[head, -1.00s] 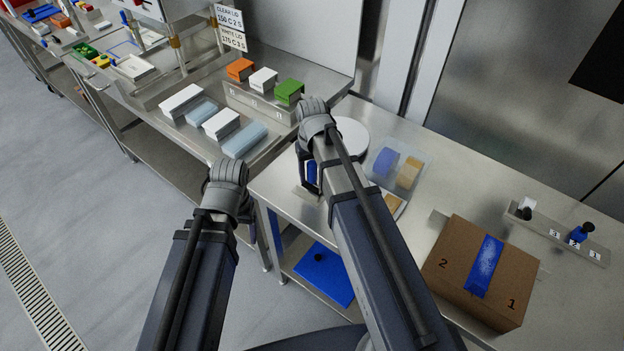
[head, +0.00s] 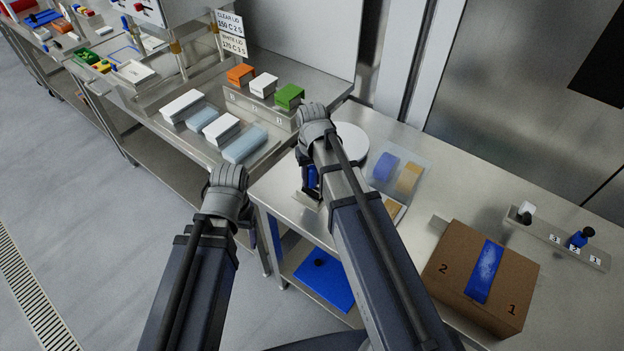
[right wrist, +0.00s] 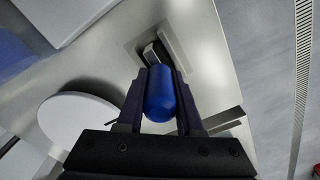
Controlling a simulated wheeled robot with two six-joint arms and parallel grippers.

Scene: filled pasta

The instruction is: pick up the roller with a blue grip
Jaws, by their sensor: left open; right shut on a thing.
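The roller's blue grip (right wrist: 160,95) is between the two fingers of my right gripper (right wrist: 160,100) in the right wrist view. The fingers are shut on it. A grey metal part (right wrist: 152,54) shows just beyond the grip, near a small plate on the steel table. In the head view a bit of the blue grip (head: 312,178) shows beside my right gripper (head: 306,165), mostly hidden by my right arm. I cannot tell whether the roller is clear of the table. My left gripper is at the end of the left arm (head: 228,180); its fingers are hidden behind the wrist.
A round white disc (head: 350,140) stands beside my right gripper. A clear tray with blue and tan rolls (head: 384,168) lies to its right. A cardboard box (head: 482,276) with blue tape sits at the table's front. Boxes stand on the steel bench (head: 200,155) behind.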

